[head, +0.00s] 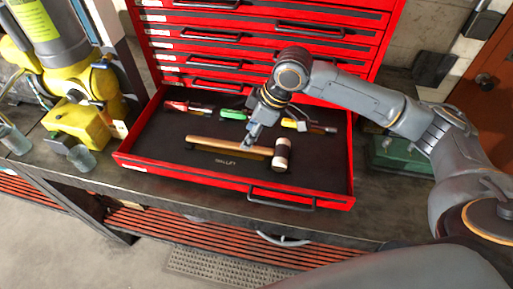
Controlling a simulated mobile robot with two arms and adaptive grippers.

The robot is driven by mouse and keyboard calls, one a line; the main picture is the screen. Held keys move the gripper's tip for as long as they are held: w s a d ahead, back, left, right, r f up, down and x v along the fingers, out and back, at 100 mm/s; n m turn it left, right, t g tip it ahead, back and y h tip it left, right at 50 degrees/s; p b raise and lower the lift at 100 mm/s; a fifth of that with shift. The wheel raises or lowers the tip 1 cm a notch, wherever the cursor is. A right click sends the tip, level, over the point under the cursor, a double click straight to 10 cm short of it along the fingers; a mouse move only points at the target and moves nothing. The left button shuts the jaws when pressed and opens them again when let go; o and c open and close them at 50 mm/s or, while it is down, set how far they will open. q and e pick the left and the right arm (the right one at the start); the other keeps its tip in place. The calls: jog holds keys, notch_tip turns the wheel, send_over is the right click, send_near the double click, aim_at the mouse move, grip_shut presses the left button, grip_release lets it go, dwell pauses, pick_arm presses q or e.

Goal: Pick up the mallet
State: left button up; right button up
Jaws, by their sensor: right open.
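The mallet (217,145) lies in the open red drawer (130,160) of the tool chest. Its wooden handle points left, and its pale-faced head (281,155) is at the right end. My right gripper (249,139) is open and points down over the handle, close to the head end. I cannot tell whether its fingers touch the handle or straddle it. The gripper hides a small part of the handle. My left gripper does not show.
Behind the mallet lie red-handled (177,106), green-handled (232,114) and yellow-handled (293,124) tools. The closed drawers (220,48) rise at the back. Yellow machinery (80,120) stands left on the bench, and a green case (397,153) sits right of the drawer.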

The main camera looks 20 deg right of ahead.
aim_at(236, 147)
jog(key=p+x, duration=0.1)
jog(key=x, duration=0.3)
jog(key=shift+s+d+f, duration=0.1)
jog(key=shift+s+f, duration=0.05)
jog(key=shift+f, duration=0.4)
jog(key=shift+c, duration=0.6)
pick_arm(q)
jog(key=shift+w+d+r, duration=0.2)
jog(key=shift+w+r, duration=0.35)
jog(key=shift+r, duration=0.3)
pick_arm(e)
grip_shut()
